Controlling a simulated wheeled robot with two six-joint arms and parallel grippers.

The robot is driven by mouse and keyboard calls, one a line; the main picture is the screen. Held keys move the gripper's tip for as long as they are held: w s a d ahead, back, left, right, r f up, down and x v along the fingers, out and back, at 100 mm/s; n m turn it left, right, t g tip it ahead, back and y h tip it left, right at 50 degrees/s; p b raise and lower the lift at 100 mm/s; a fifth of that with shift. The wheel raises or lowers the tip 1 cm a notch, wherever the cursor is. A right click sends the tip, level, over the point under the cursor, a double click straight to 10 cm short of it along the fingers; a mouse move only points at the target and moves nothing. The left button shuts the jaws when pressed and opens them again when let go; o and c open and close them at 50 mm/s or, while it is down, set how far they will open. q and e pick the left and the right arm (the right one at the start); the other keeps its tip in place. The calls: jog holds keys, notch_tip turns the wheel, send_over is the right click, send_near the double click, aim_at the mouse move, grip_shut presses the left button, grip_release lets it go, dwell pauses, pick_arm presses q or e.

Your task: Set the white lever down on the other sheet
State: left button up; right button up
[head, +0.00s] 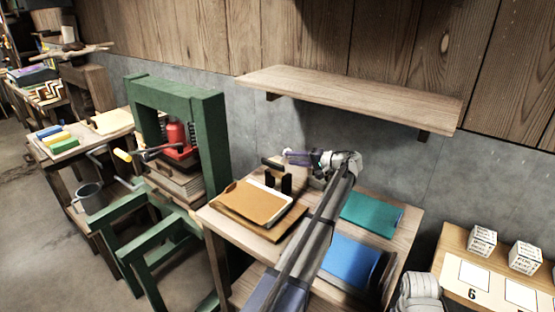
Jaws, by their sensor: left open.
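My left gripper (278,186) is open, with its two black fingers apart, over the right edge of a tan sheet (250,201). The tan sheet lies on a board on the wooden table. A narrow white edge shows along the tan sheet beside the fingers; I cannot tell whether it is the white lever. No other thing in view is clearly a lever of that colour. A green sheet (368,215) and a blue sheet (350,260) lie to the right of my left forearm. My right gripper is not in view.
A wooden shelf (355,97) juts from the wall above the table. A green press frame (215,150) stands to the left. At right, white lettered blocks (482,241) and white cards (473,273) lie on another bench.

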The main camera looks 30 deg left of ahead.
aim_at(283, 158)
pick_arm(q)
jog(key=b+x, duration=0.1)
jog(key=x, duration=0.6)
jog(key=shift+a+f+b, duration=0.1)
jog(key=shift+a+b, duration=0.25)
jog(key=shift+c, duration=0.3)
grip_shut()
dwell(0.8)
